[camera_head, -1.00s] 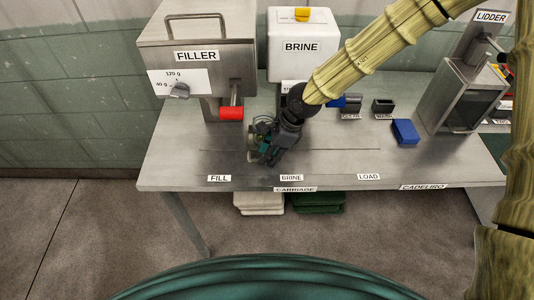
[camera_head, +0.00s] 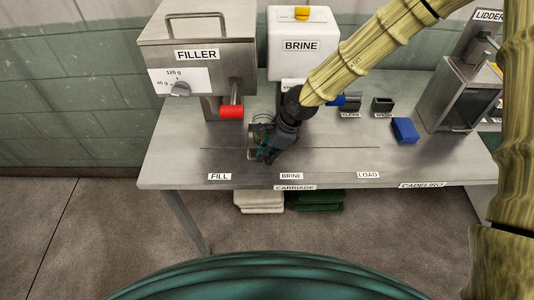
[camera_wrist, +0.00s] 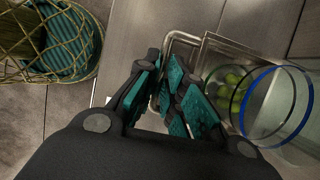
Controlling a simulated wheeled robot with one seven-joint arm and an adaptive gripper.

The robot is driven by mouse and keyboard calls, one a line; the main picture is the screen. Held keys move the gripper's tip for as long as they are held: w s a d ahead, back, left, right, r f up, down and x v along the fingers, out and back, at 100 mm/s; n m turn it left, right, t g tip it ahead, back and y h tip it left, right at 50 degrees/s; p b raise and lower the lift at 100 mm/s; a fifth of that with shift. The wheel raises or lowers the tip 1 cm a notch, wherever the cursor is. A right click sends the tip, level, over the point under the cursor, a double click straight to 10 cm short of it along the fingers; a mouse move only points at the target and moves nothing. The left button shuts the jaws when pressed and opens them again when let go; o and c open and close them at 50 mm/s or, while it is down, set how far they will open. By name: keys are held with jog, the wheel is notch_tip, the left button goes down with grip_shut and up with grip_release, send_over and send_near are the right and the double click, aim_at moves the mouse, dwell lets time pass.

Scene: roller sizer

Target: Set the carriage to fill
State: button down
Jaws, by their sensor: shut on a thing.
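The carriage (camera_head: 252,146) is a small metal tray on the slotted bench track, between the FILL label (camera_head: 219,177) and the BRINE label (camera_head: 291,176). In the wrist view its tray (camera_wrist: 211,58) has a bent metal handle (camera_wrist: 166,66). A clear jar with a blue rim (camera_wrist: 246,104) stands in it, with green olives (camera_wrist: 228,84) inside. My gripper (camera_head: 267,155) is at the carriage's near right side. In the wrist view its teal-padded fingers (camera_wrist: 176,95) are shut on the handle, hiding part of it.
The filler (camera_head: 197,80) with its red-ended lever (camera_head: 231,112) stands behind the track at left. The brine tank (camera_head: 302,50) is behind the carriage. A blue block (camera_head: 405,131) and the lidder (camera_head: 458,90) are at right. The bench near the FILL label is clear.

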aim_at(249, 158)
jog(key=a, duration=0.4)
jog(key=shift+a+b, duration=0.3)
jog(key=c, duration=1.5)
grip_release()
jog(key=shift+v, duration=6.05)
jog(key=shift+d+f, duration=0.1)
